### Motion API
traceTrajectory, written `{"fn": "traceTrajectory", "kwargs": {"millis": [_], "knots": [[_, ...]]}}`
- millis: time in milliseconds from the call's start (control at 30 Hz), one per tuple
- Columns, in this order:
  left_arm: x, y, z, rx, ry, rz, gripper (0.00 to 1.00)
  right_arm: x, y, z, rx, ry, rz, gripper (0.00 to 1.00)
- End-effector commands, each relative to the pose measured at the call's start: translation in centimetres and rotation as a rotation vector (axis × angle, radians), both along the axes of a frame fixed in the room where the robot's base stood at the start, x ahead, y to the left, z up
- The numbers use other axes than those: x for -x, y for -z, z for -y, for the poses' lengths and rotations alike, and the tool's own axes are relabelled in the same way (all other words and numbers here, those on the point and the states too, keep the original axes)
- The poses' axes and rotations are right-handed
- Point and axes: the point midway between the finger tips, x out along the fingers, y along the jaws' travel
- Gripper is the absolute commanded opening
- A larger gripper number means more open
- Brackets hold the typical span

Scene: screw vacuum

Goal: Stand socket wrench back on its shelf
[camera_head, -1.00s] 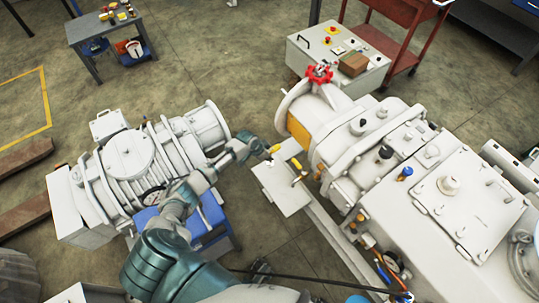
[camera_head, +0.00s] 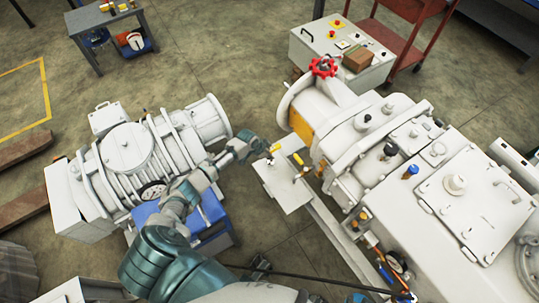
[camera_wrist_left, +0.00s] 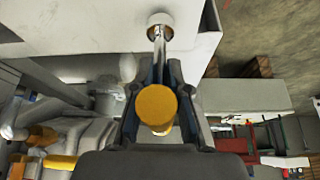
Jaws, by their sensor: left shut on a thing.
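My left gripper (camera_head: 268,150) is shut on the socket wrench (camera_head: 276,148), of which a small yellow part shows at the fingertips in the head view. In the left wrist view the wrench's round yellow handle end (camera_wrist_left: 156,106) sits between the fingers, and its metal shaft runs to a pale round end. That end lies over the edge of a white surface; I cannot tell whether it touches. The small white shelf (camera_head: 284,195) is below and right of the gripper in the head view. My right gripper is not in view.
Another yellow-handled tool (camera_head: 298,159) is at the shelf's far side. The large white vacuum pump (camera_head: 400,170) stands right of the shelf, with a red handwheel (camera_head: 323,67). A ribbed white machine (camera_head: 127,147) stands left of my arm. Open floor lies between them.

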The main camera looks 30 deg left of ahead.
Motion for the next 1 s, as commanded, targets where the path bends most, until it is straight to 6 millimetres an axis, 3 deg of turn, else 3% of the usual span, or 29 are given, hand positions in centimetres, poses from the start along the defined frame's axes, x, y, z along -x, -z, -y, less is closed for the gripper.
{"fn": "traceTrajectory", "kwargs": {"millis": [1000], "knots": [[0.04, -0.22, 0.04, 0.0, 0.001, 0.001, 0.0, -0.09, -0.49, 0.05, -0.001, 0.0, 0.004, 0.4]]}}
